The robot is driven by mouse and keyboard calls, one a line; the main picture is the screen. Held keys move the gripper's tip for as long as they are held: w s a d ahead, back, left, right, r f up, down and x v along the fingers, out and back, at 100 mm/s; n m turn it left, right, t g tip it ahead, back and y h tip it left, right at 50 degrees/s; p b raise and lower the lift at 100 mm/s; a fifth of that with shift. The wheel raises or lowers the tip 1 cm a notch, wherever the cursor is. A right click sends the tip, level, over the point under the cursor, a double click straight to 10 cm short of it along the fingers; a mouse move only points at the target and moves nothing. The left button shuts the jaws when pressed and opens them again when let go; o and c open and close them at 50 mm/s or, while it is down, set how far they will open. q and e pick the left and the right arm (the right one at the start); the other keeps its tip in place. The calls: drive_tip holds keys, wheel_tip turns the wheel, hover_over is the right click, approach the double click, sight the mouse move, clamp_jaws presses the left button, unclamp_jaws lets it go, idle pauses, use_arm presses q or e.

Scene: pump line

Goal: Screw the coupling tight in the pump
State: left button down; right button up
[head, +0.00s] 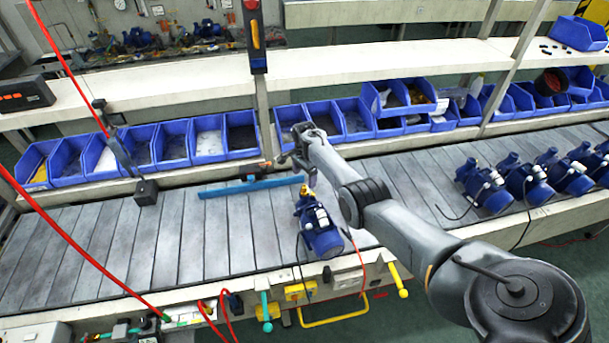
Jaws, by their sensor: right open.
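A blue pump (321,238) with a light grey box on its side stands on the slatted conveyor near the middle of the head view. A small brass-coloured fitting, apparently the coupling (306,191), shows at the pump's top end. How far it is screwed in is too small to tell. My right arm comes in from the lower right, and its gripper (284,161) is above and to the left of the fitting, apart from it. The right gripper is open; nothing shows between its fingers. My left gripper is not in view.
A blue bar (252,187) lies left of the pump, close to my right gripper. Several more pumps (487,188) stand at the right. Blue bins (172,145) line the back. A black tool (146,191) hangs at left beside red hoses. The left conveyor (150,245) is clear.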

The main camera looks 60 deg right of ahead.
sight(304, 186)
drive_tip(key=shift+f+b, duration=1.4)
drive_tip(key=shift+f, duration=0.45)
drive_tip(key=shift+f, duration=0.1)
drive_tip(key=shift+f+b, duration=0.25)
drive_tip(key=shift+b, duration=0.15)
drive_tip(key=shift+f, duration=0.15)
drive_tip(key=shift+f+b, duration=0.5)
drive_tip(key=shift+b, duration=0.05)
